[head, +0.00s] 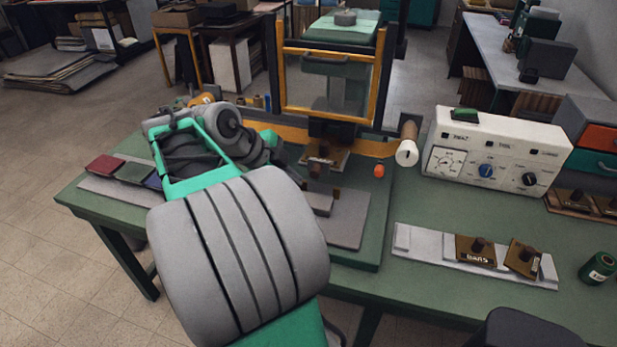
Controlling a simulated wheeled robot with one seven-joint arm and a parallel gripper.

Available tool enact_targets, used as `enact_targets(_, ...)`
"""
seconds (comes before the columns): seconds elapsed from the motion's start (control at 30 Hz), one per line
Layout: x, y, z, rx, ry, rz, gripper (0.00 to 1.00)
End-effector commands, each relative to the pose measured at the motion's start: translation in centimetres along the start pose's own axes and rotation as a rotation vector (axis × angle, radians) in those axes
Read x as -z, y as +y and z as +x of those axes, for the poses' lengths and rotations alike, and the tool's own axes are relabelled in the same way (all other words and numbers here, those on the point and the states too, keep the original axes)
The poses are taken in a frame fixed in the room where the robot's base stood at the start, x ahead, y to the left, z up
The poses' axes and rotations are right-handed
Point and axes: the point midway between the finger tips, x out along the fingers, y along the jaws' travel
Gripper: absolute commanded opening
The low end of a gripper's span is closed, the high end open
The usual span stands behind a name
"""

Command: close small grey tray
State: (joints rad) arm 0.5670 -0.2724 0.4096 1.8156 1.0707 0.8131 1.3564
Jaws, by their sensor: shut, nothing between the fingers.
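A small grey tray (349,222), a flat plate, lies out in front of the press on its green base. A grey block with a dark upright part and a brown knob (319,203) stands at the tray's left side. My arm covers the area left of it. My gripper (284,158) is at the dark far end of my arm, left of the block and partly hidden by my arm links. It looks shut and empty. I cannot tell whether it touches anything.
The press has a yellow-framed clear guard (330,80) behind the tray. A white control box (497,150) stands right of it. A pale strip with brown knobbed plates (430,252) lies front right. Coloured pads (103,165) lie left. The green bench between the press and strip is clear.

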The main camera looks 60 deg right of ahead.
Motion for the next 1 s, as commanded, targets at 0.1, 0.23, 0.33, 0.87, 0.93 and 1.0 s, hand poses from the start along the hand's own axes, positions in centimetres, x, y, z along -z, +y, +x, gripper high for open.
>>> enact_targets(0.1, 0.1, 0.1, 2.7, -0.004, 0.003, 0.0, 0.0)
enact_targets(0.23, 0.1, 0.1, 5.5, -0.004, 0.001, -0.002, 0.0)
enact_targets(0.33, 0.1, -1.8, 6.1, -0.002, 0.0, -0.001, 0.0)
enact_targets(0.87, -0.1, -3.6, 7.2, 0.002, -0.003, -0.005, 0.0)
enact_targets(0.93, -0.6, -4.0, 7.3, 0.005, -0.007, -0.011, 0.0)
enact_targets(1.0, -1.4, -4.8, 7.4, 0.013, -0.014, -0.025, 0.0)
